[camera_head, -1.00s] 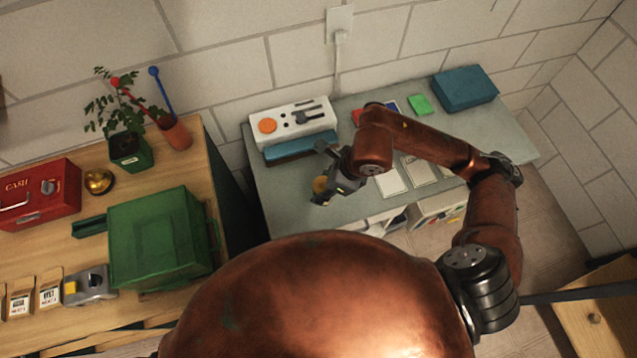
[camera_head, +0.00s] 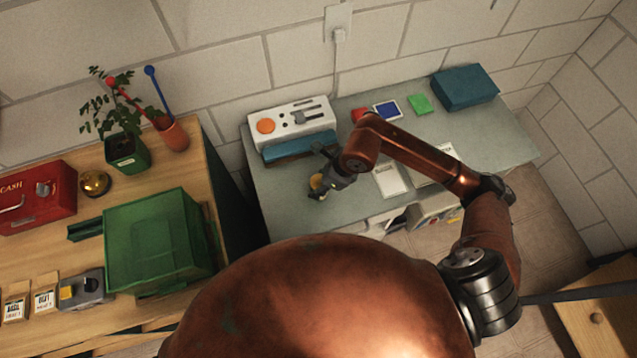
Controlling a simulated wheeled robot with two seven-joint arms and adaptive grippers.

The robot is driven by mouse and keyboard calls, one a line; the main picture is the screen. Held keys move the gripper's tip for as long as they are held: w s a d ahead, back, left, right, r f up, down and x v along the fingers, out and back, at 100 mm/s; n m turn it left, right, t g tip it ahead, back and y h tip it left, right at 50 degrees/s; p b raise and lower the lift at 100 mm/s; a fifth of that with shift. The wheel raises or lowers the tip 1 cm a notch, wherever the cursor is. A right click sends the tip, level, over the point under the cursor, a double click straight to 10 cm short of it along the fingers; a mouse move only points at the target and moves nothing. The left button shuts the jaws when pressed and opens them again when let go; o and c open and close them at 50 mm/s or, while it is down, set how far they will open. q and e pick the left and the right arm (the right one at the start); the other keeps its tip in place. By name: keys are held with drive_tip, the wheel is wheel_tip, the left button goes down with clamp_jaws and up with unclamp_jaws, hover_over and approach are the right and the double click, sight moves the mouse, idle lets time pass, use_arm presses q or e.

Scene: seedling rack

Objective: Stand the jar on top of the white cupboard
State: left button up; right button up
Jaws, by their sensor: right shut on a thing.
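A small amber-yellow thing, probably the jar (camera_head: 316,182), is between the fingers of my right gripper (camera_head: 319,188), which is shut on it. Gripper and jar are over the left part of a grey top (camera_head: 285,205), near its front edge. White parts of the furniture (camera_head: 375,224) show below that top, possibly the white cupboard. The gripper hides much of the jar, and I cannot tell whether it touches the surface. My left gripper is not in view.
A white panel with an orange knob (camera_head: 266,126) and a blue case (camera_head: 300,146) lie behind the gripper. White cards (camera_head: 388,181), coloured pads (camera_head: 419,104) and a teal box (camera_head: 465,87) are to the right. A wooden bench with a green bin (camera_head: 158,240) stands left.

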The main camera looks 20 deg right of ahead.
drive_tip(key=shift+f, duration=0.1)
drive_tip(key=o, duration=1.2)
drive_tip(key=shift+r, duration=0.2)
drive_tip(key=p+v, duration=0.1)
drive_tip(key=v, duration=1)
drive_tip(key=shift+d+r, duration=0.15)
drive_tip(key=shift+r, duration=0.25)
